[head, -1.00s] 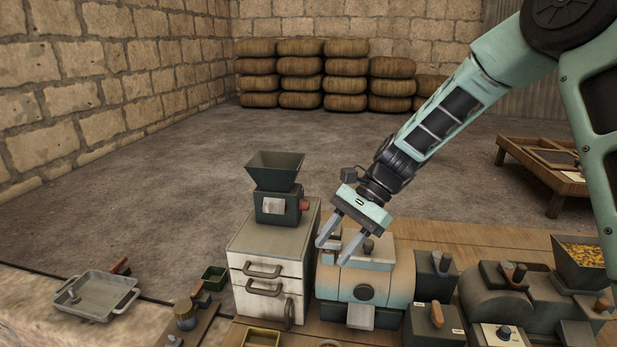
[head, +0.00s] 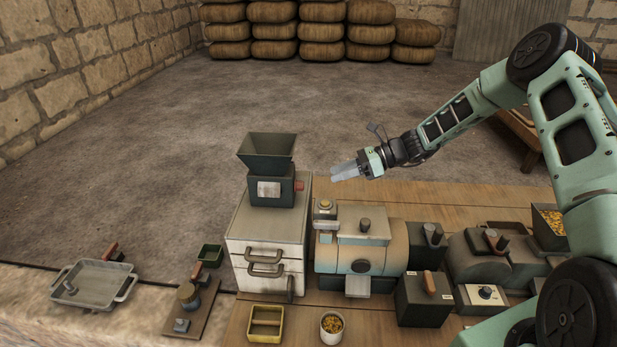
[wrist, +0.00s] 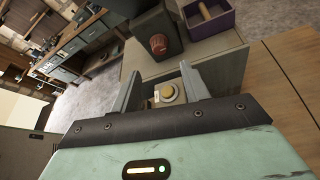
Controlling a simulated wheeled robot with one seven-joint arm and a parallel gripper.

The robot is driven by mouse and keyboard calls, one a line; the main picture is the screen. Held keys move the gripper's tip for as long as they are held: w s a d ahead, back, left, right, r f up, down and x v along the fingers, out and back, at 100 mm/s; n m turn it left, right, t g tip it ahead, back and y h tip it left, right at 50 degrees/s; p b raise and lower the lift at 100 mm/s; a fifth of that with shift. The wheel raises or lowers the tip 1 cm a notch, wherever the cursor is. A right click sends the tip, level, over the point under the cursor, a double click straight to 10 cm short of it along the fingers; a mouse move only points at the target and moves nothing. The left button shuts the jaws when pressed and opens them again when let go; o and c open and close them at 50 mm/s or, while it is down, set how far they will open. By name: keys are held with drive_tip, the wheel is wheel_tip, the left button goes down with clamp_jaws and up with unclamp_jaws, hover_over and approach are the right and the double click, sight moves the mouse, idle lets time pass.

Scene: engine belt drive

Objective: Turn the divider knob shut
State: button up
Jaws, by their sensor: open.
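My gripper (head: 345,172) is open and empty, its fingers pointing left above the back of the beige machine (head: 345,257). In the wrist view my gripper (wrist: 162,85) has a yellow round-topped fitting (wrist: 168,92) showing between its fingers, apart from them. That yellow fitting (head: 325,205) stands at the machine's back left corner. A red knob (head: 299,186) sticks out of the right side of the dark hopper unit (head: 272,189), left of my fingers. The red knob (wrist: 158,43) also shows in the wrist view. I cannot tell which fitting is the divider knob.
The hopper unit stands on a white drawer cabinet (head: 243,249). Dark boxes with levers (head: 424,303) and a dial panel (head: 484,296) are at the right. A yellow tray (head: 266,325) and a cup of grain (head: 332,328) are in front.

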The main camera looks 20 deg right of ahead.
sight(299, 186)
drive_tip(key=p+x, duration=0.3)
drive_tip(key=x, duration=0.6)
drive_tip(key=shift+a+f, duration=0.1)
drive_tip(key=shift+a, duration=0.1)
drive_tip(key=shift+c, duration=0.4)
drive_tip(key=c, duration=0.9)
